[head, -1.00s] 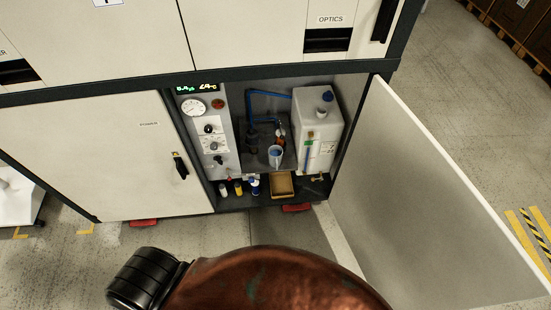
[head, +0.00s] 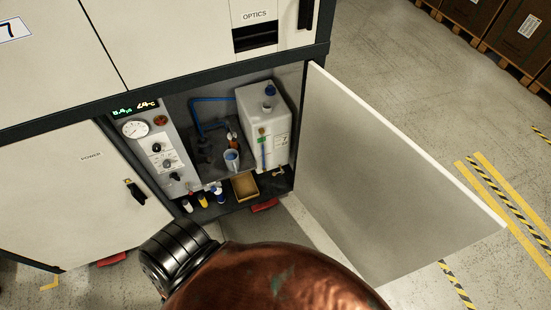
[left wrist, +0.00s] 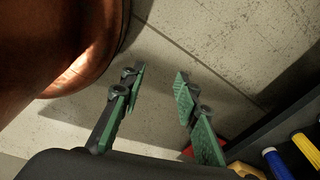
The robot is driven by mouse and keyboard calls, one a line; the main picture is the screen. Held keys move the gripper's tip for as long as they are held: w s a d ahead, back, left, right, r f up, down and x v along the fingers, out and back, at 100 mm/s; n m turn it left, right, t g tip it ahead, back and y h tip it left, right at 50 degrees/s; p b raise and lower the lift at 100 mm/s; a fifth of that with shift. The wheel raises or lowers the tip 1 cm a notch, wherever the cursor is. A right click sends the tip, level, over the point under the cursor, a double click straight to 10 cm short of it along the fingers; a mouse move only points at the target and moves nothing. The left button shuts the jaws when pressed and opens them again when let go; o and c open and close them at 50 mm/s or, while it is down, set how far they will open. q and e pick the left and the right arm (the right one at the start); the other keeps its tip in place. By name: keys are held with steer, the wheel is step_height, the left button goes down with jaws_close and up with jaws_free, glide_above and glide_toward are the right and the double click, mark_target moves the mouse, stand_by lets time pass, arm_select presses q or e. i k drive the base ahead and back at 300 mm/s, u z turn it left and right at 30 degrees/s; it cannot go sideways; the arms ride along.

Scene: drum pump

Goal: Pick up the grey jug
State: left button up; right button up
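The grey jug (head: 232,161) stands upright inside the open cabinet, on a dark shelf. It is small in the head view and looks bluish inside. My left gripper (left wrist: 158,88) shows only in the left wrist view. Its two green-padded fingers are apart with nothing between them, and bare floor lies beyond. The jug is not in the left wrist view. My right gripper is in neither view.
A white tank (head: 262,125) stands right of the jug, a gauge panel (head: 157,150) left. A tan tray (head: 245,187) and small bottles (head: 203,201) line the front ledge; bottles show near my left gripper (left wrist: 306,150). The open door (head: 390,165) bounds the right side.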

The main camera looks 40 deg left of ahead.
mark_target(231, 156)
steer(key=z, duration=0.6)
steer(key=k, duration=0.85)
steer(key=u, duration=0.85)
